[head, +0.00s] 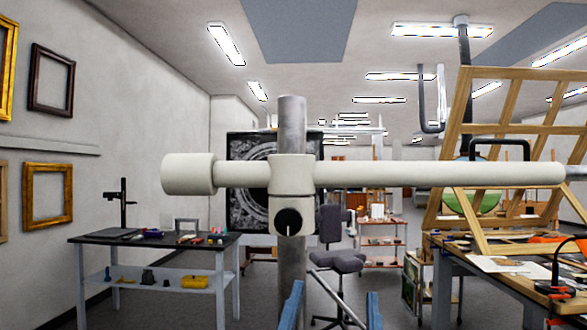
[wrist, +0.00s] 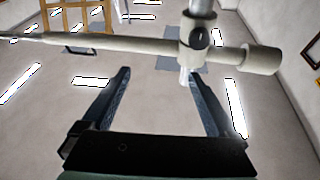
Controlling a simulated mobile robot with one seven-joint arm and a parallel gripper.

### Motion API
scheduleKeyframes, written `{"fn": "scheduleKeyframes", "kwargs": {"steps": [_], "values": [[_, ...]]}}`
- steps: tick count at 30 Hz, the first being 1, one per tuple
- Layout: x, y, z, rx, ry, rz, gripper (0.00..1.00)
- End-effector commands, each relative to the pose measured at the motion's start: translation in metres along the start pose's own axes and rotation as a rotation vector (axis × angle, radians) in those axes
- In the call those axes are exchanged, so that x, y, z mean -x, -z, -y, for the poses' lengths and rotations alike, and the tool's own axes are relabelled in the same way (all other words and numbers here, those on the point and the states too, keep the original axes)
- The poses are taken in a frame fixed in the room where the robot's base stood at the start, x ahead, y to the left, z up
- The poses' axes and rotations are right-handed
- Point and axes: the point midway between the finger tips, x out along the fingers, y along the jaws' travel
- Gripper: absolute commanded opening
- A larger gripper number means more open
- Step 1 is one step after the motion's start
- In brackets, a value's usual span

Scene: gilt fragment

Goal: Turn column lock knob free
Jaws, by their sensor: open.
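A grey metal column (head: 292,115) stands upright in the middle of the head view. A cream clamp block (head: 292,176) sits around it and carries a long horizontal cream arm (head: 440,173), with a thick cylinder (head: 188,174) at its left end. The dark round lock knob (head: 288,220) is on the front of the block's lower part; in the wrist view the knob (wrist: 200,38) shows near the top. My gripper (head: 332,293) is open and empty, below and right of the knob. In the wrist view my gripper (wrist: 157,73) has its fingers apart, neither touching the knob.
A workbench (head: 500,270) with a tilted wooden frame (head: 515,130) stands at the right. A dark-topped table (head: 150,238) with small tools is at the left. An office chair (head: 338,258) and a shelf cart (head: 382,240) stand behind the column.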

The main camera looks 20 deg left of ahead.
Motion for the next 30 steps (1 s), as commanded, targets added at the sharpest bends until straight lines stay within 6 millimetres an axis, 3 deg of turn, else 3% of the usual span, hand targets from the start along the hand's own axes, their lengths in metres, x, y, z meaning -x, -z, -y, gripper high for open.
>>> {"fn": "scheduleKeyframes", "kwargs": {"steps": [1,9,15,25,30], "values": [[-0.014,0.019,0.01,-0.008,0.007,0.034,0.93],[-0.046,0.035,0.049,-0.038,0.031,0.19,0.93],[-0.06,0.041,0.073,-0.05,0.043,0.286,0.93],[-0.066,0.036,0.088,-0.055,0.051,0.35,0.93],[-0.081,0.031,0.088,-0.055,0.05,0.35,0.93]]}}
